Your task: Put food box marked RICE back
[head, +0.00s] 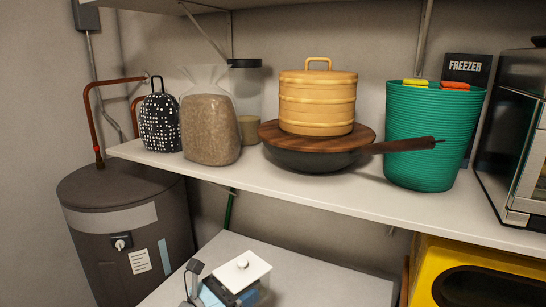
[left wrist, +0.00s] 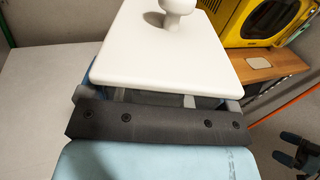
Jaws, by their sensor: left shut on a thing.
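My left gripper (head: 216,293) is low in the head view, in front of the lower white top. It is shut on a box with a white knobbed lid (head: 246,269), taken to be the food box; no RICE marking is readable. In the left wrist view the lid (left wrist: 170,60) fills the upper middle, beyond the dark bar of my left gripper (left wrist: 158,120). A light blue surface fills the bottom; I cannot tell whether it is box or gripper. My right gripper (left wrist: 286,148) shows at the right edge of that view, fingers apart, apparently empty.
The white shelf (head: 350,198) holds a dotted black bag (head: 160,122), a grain bag (head: 210,130), a jar (head: 245,85), a pan (head: 310,160) with a steamer (head: 317,105), and a green basket (head: 425,140). The lower white top (head: 310,280) looks mostly clear. A yellow appliance (head: 465,265) stands right.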

